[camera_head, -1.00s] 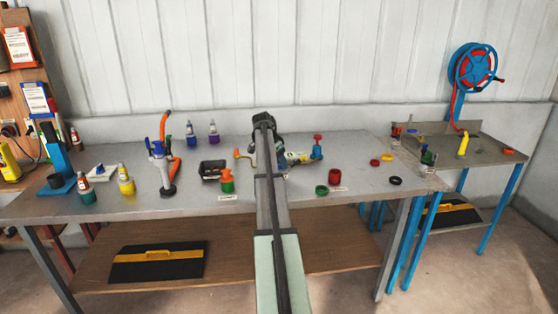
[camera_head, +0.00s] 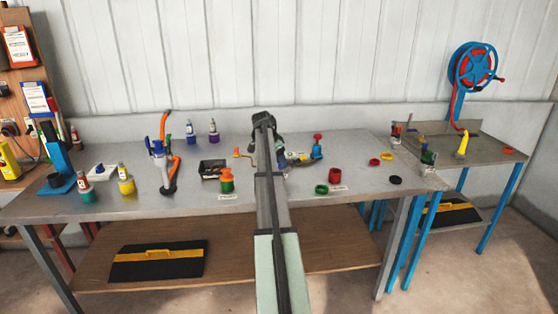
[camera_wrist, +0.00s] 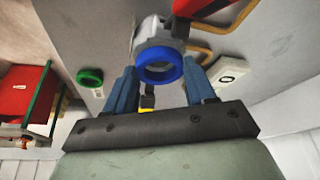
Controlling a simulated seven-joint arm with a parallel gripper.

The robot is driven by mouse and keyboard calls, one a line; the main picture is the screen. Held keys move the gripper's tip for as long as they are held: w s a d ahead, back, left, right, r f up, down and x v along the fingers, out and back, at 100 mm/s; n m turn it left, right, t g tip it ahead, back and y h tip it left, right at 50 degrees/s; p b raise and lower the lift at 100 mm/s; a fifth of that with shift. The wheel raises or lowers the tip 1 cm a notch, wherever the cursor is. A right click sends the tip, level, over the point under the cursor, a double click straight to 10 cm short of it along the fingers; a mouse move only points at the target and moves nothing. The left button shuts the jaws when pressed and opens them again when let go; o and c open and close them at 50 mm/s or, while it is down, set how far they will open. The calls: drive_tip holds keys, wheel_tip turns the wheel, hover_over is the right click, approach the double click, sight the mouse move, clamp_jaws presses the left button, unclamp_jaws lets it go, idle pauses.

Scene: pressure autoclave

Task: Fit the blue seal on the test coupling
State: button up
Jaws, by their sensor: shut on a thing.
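The blue seal (camera_wrist: 159,66) is a ring between the two blue fingertips of my gripper (camera_wrist: 161,76) in the wrist view, and the gripper is shut on it. A pale grey fitting (camera_wrist: 149,34), which looks like the test coupling, is right behind the seal. The seal's ring overlaps its end in the picture; I cannot tell whether they touch or how far the seal is on. In the head view my arm hides the gripper and the seal.
A green ring (camera_wrist: 90,77) lies apart on the bench; it also shows in the head view (camera_head: 321,189). A red part (camera_wrist: 202,7) and a yellow bent rod (camera_wrist: 240,18) are close beyond the fitting. A blue stand with a red knob (camera_head: 317,147) is right of my arm.

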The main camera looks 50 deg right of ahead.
drive_tip(key=o, duration=1.1)
drive_tip(key=shift+r, duration=0.1)
drive_tip(key=v, duration=1.3)
drive_tip(key=shift+a+r, duration=0.2)
drive_tip(key=shift+r, duration=0.1)
drive_tip(key=shift+w, duration=0.1)
